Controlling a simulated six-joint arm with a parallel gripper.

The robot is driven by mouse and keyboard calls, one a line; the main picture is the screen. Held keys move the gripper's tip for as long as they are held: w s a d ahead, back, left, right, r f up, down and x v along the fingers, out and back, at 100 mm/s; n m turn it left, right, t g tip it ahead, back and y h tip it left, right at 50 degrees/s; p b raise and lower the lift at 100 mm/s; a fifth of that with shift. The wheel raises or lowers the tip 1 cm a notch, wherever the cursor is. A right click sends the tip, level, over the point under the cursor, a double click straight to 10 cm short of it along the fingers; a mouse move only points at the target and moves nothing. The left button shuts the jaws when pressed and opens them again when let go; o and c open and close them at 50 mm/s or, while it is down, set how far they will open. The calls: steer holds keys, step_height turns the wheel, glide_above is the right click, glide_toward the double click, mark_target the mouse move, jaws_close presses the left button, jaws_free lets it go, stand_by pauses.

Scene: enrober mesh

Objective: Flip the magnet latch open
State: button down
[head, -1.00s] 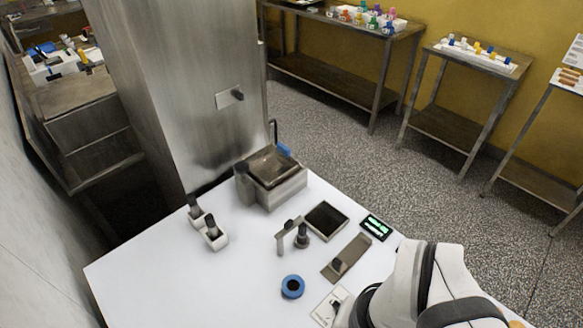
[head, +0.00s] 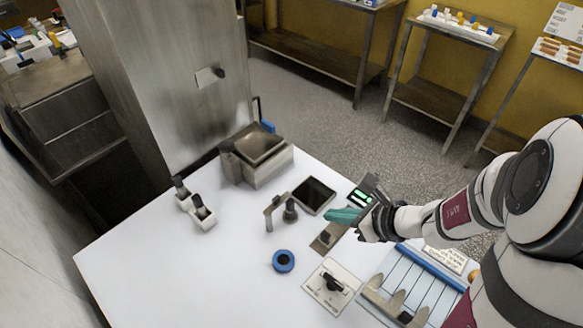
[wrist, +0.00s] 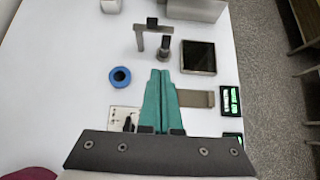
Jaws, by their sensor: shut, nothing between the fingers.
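My gripper (head: 330,214) has teal fingers pressed together with nothing between them. It is above the white table's right side, and its fingertips also show in the wrist view (wrist: 160,72). In the head view it partly covers a flat grey-brown plate with a dark block (head: 325,238). The plate also shows in the wrist view (wrist: 198,98), right of the fingers. Ahead of the fingertips are an angled metal bracket (wrist: 140,40) and a dark upright post (wrist: 164,46), apart from the gripper. No part is clearly marked as the magnet latch; I cannot tell which it is.
A blue ring (head: 283,261), a dark square tray (head: 314,196), a knob plate (head: 332,286) and a green display (head: 361,197) surround the gripper. A metal basin (head: 245,171) and white handle holder (head: 203,217) stand farther off. The table's left front (head: 170,270) is clear.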

mark_target(277, 201)
steer(key=shift+a, duration=0.1)
steer(key=w+a+r+x, duration=0.1)
steer(key=r+x, duration=0.1)
steer(key=x, duration=1.1)
